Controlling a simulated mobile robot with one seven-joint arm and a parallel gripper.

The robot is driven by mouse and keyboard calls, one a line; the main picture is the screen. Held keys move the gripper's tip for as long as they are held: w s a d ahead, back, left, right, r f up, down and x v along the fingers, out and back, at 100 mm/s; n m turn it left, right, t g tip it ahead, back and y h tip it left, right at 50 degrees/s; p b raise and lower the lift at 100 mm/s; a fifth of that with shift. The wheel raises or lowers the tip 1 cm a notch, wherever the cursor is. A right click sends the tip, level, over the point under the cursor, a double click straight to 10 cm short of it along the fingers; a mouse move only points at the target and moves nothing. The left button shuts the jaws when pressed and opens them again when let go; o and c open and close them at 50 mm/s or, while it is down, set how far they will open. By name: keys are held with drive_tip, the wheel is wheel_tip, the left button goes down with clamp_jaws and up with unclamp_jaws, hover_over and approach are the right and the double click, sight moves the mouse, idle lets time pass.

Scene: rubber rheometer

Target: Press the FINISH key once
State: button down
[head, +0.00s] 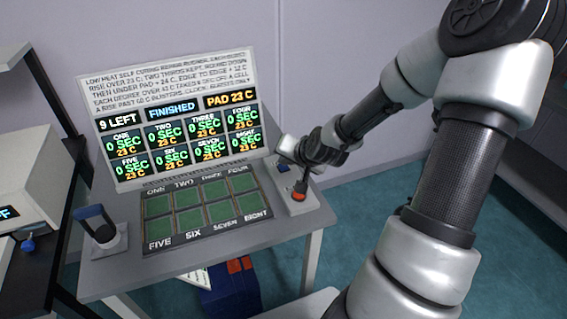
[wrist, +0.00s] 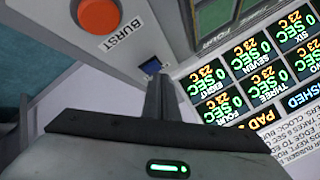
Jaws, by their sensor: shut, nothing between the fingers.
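A small blue key (head: 283,168) sits on the grey control box at the right of the bench; it also shows in the wrist view (wrist: 152,66). I cannot read a FINISH label on it, and a label may be hidden by my fingers. My gripper (head: 281,158) is shut and empty, over the blue key. In the wrist view its fingers (wrist: 155,82) end right beside the key; I cannot tell whether they touch it. The display board (head: 172,120) reads "9 LEFT", "FINISHED" and "PAD 23 C", with every cell at 0 SEC and 23 C.
An orange-red button (wrist: 99,14) labelled BURST is close to my fingers on the same box; it also shows in the head view (head: 299,192). The green pad grid (head: 205,207) lies left of the box. A blue-handled tool (head: 97,222) stands at the bench's left.

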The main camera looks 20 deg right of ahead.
drive_tip(key=shift+r, duration=0.4)
wheel_tip(320, 180, up, 5)
drive_tip(key=p, duration=0.4)
drive_tip(key=shift+w+p, duration=0.1)
drive_tip(key=shift+p, duration=0.3)
idle(0.4)
